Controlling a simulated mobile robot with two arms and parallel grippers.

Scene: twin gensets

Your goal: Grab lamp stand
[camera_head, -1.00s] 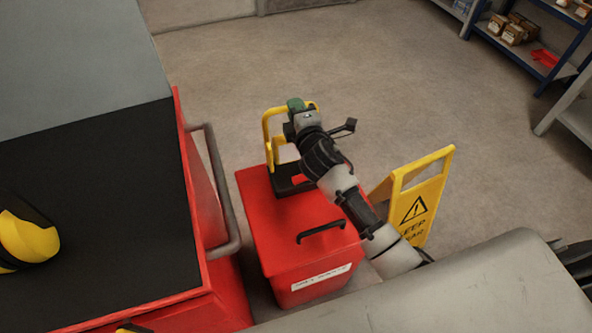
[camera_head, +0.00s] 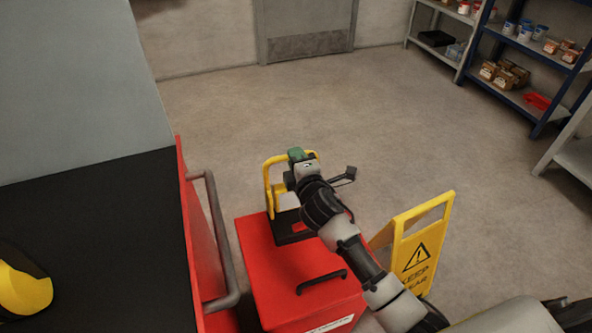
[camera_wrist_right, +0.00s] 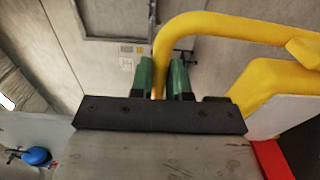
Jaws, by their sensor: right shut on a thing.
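The lamp stand (camera_head: 268,187) has a yellow tube frame and a black base. It stands on the lid of a red box (camera_head: 290,275), partly hidden behind my right arm. My right gripper (camera_head: 298,156) is at the top of the yellow frame. In the right wrist view its green fingers (camera_wrist_right: 162,78) are shut on the yellow tube (camera_wrist_right: 215,24), one on each side. The tube runs from between the fingers up and off to the right. My left gripper is not in view.
A yellow folding caution sign (camera_head: 415,250) stands right of the red box. A red cart with a black top (camera_head: 100,240) and grey rail (camera_head: 218,240) is on the left. Shelves (camera_head: 510,95) stand at the back right. The floor behind the box is clear.

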